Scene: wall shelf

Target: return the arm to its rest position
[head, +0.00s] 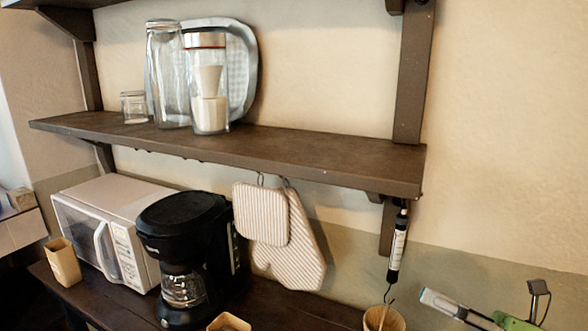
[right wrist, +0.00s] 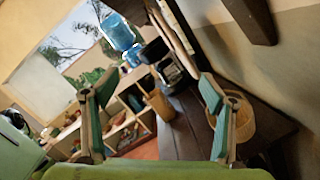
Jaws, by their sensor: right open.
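My right gripper (head: 482,292) is at the bottom right of the head view, with part of its green body cut off by the lower edge. Its two fingers are spread apart and nothing shows between them. In the right wrist view the open fingers (right wrist: 156,88) stand apart on either side of the picture, also empty. My left gripper does not show in either view.
The dark wall shelf (head: 300,158) holds jars and a tray. Below are a microwave (head: 80,215), a coffee maker (head: 190,235), hanging striped mitts (head: 290,250) and a tan container (head: 383,318) left of my right gripper. Bare wall (head: 510,150) lies above the gripper.

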